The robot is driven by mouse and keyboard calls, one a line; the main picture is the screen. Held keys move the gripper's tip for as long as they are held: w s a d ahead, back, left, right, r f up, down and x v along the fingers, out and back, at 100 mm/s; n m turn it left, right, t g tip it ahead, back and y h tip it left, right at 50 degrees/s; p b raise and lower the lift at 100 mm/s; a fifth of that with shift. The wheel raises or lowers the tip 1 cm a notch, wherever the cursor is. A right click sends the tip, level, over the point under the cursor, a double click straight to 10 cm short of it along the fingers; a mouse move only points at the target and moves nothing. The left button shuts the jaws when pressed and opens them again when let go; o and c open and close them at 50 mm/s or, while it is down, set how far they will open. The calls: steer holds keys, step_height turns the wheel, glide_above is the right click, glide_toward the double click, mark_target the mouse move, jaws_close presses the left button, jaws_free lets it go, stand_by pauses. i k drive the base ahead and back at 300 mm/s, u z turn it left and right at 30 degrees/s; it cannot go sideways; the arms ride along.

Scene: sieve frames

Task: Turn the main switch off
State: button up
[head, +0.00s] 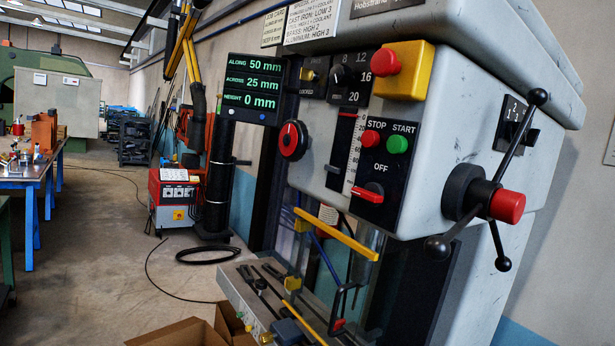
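A grey machine head (440,120) fills the right half of the head view, tilted in the picture. Its black control plate (395,205) carries a red STOP button (371,138), a green START button (398,145) and the word OFF. Below OFF is a red-handled switch (368,193), its handle lying roughly across the plate. A round red knob on a black disc (293,140) sits on the machine's left side. No label naming a main switch is readable, so I cannot tell which of these two it is. My gripper is not in view.
A mushroom stop button (386,62) sits on a yellow box (411,72). A lever hub with a red cap (507,206) and ball-ended arms sticks out at right. A yellow bar (337,234) crosses below the plate. A display (254,89) hangs left. Open floor lies left.

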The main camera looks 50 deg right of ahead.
mark_target(372, 194)
steer(key=z, duration=0.4)
steer(key=i, duration=1.05)
steer(key=z, duration=0.6)
